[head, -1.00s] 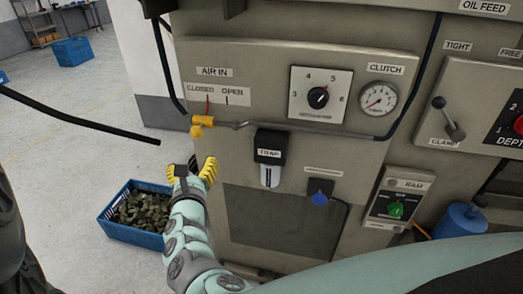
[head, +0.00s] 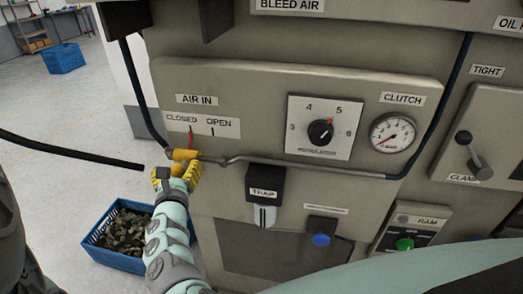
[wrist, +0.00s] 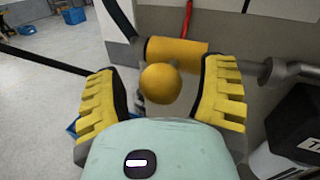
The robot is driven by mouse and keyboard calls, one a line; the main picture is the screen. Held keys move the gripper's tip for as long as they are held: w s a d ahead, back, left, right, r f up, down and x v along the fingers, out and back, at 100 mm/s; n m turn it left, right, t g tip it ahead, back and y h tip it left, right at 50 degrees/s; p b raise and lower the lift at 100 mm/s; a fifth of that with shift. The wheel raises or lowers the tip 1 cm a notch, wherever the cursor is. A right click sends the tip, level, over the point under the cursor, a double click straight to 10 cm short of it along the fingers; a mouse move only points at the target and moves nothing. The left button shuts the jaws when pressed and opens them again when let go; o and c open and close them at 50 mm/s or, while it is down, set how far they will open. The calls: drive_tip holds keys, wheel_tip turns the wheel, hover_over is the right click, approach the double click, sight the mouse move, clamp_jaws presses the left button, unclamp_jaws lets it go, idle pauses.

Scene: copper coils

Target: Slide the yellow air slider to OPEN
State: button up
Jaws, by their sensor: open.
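The yellow air slider (head: 183,155) sits on the pipe under the AIR IN plate (head: 201,124), below the red mark near CLOSED and left of the OPEN mark. In the wrist view it shows as a yellow sleeve (wrist: 177,51) with a round yellow knob (wrist: 161,83) facing me. My gripper (head: 176,173) is at the slider, just below it in the head view. In the wrist view its yellow ribbed fingers (wrist: 163,100) are open, one on each side of the knob, with gaps showing on both sides.
A black hose (head: 70,151) comes in from the left toward the slider. The black TRAP unit (head: 265,185) hangs from the pipe to the right. A blue crate of dark pieces (head: 90,242) stands on the floor below. A clutch gauge (head: 393,134) is farther right.

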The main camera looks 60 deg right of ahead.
idle(0.3)
clamp_jaws()
idle(0.5)
